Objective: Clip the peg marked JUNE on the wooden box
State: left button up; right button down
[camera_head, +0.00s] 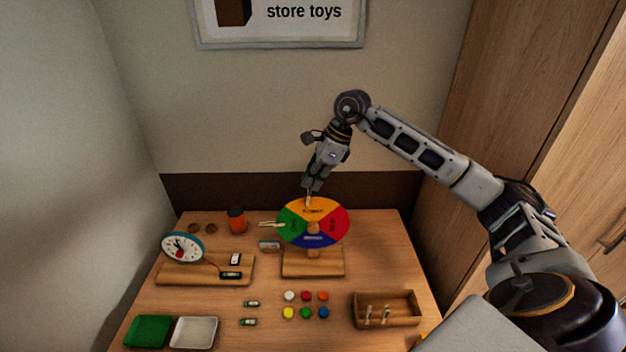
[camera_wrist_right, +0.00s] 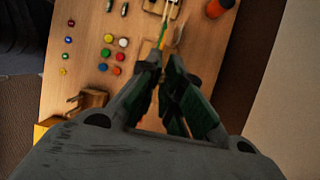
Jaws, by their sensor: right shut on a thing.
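My right gripper (camera_head: 308,190) points down at the top edge of the upright colour wheel (camera_head: 330,222), over its orange sector. It is shut on a pale peg (camera_head: 308,201) at that edge; the wrist view shows the fingers (camera_wrist_right: 164,62) close together. I cannot read any word on the peg, nor tell whether it still touches the wheel. Another pale peg (camera_head: 270,224) sticks out from the wheel's left edge. The wooden box (camera_head: 403,296) stands at the front right with pale pegs (camera_head: 367,313) at its front side; it also shows in the wrist view (camera_wrist_right: 94,98). My left gripper is out of view.
Coloured buttons (camera_head: 306,297) lie between wheel and box. Table right of the wheel is clear.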

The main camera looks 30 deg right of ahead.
jog(key=shift+r, duration=0.2)
jog(key=shift+r+p, duration=0.25)
jog(key=shift+p, duration=0.05)
jog(key=shift+d+r+p, duration=0.1)
jog(key=shift+r+p, duration=0.3)
jog(key=shift+r, duration=0.75)
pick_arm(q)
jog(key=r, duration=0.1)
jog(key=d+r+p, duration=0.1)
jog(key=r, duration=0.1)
pick_arm(e)
jog(key=shift+v, duration=0.9)
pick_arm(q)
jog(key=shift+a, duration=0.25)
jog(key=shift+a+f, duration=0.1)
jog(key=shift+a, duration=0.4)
pick_arm(e)
jog(key=shift+w, duration=0.1)
